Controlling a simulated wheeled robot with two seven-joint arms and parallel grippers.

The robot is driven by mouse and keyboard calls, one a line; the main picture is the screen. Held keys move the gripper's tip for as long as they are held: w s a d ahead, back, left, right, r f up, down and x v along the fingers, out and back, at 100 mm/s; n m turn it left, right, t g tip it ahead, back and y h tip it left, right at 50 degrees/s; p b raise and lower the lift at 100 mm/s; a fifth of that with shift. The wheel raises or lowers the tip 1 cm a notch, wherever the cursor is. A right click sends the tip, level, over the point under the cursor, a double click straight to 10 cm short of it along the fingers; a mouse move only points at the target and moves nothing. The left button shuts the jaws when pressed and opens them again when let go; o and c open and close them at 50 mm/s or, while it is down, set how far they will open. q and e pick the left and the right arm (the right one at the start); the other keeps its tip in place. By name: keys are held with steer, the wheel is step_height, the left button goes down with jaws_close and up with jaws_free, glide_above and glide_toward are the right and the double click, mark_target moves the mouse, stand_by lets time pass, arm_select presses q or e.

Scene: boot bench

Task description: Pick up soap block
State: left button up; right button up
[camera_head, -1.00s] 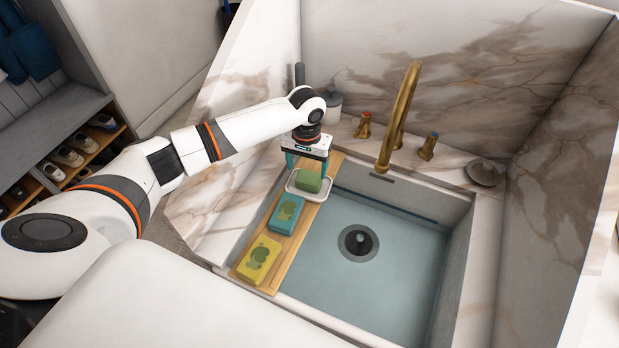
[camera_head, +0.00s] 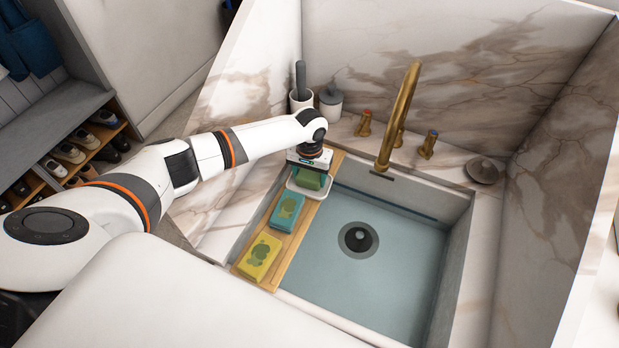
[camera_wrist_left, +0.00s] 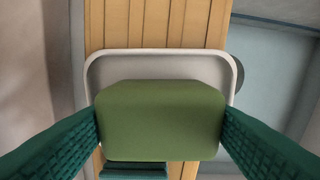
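The green soap block (camera_head: 309,179) lies in a white soap dish (camera_head: 317,194) at the far end of a wooden board across the sink. In the left wrist view the green soap block (camera_wrist_left: 160,120) lies between the teal fingers of my left gripper (camera_wrist_left: 160,128), over the white soap dish (camera_wrist_left: 163,62). The fingers appear against its left and right sides, but I cannot tell whether they press on it. In the head view my left gripper (camera_head: 311,176) is low over the dish, its fingertips partly hidden. My right gripper is not in view.
The wooden board (camera_head: 304,216) also holds a teal block (camera_head: 288,211) and a yellow block (camera_head: 260,256) nearer me. A brass faucet (camera_head: 400,115) rises behind the sink. A brush holder (camera_head: 300,98) and a lidded jar (camera_head: 331,101) stand behind my gripper. The sink basin (camera_head: 400,260) is clear.

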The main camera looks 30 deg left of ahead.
arm_select(q)
steer(key=shift+c, duration=0.9)
